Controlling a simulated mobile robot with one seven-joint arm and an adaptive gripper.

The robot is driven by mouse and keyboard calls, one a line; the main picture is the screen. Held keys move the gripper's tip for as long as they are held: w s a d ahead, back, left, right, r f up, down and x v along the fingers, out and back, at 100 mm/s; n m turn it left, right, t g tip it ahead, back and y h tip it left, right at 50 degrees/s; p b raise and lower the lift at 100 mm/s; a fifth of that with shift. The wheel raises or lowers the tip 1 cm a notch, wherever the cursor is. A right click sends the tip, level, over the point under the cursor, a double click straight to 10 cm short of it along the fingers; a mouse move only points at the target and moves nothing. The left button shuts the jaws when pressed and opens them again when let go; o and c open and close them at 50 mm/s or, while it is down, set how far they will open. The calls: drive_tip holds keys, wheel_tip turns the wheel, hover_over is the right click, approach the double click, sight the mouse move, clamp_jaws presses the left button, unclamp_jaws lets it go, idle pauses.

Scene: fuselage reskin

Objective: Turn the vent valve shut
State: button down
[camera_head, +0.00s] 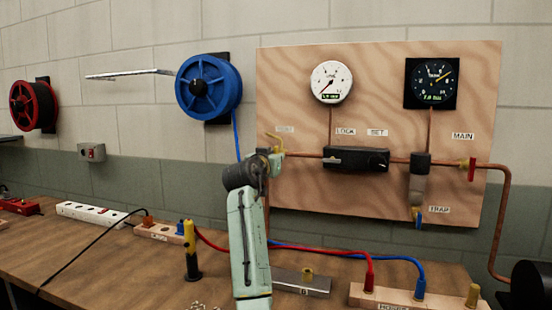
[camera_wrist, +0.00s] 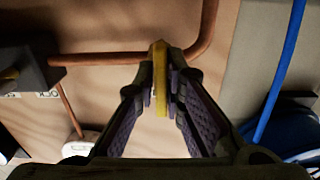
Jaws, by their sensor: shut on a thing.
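The vent valve's yellow handle (camera_head: 275,142) shows at the left end of the copper pipe on the wooden panel, below a small label that is too blurred to read surely. In the wrist view the yellow handle (camera_wrist: 158,70) stands upright between the fingers. My gripper (camera_wrist: 161,88) is shut on the handle, one dark ridged pad on each side. In the head view my gripper (camera_head: 270,154) is at the valve and hides most of its body and part of the pipe.
The wooden panel (camera_head: 290,80) carries a white gauge (camera_head: 331,82), a black gauge (camera_head: 431,83), a black regulator box (camera_head: 357,159) and a red-handled MAIN valve (camera_head: 472,168). A blue hose (camera_head: 236,135) hangs left of my gripper. The bench (camera_head: 110,255) below holds power strips and hose fittings.

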drive_tip(key=shift+a, duration=0.1)
drive_tip(key=c, duration=1.7)
unclamp_jaws()
drive_tip(key=shift+s, duration=0.15)
drive_tip(key=v, duration=1.1)
drive_tip(key=shift+s+a, duration=0.15)
drive_tip(key=shift+s, duration=0.2)
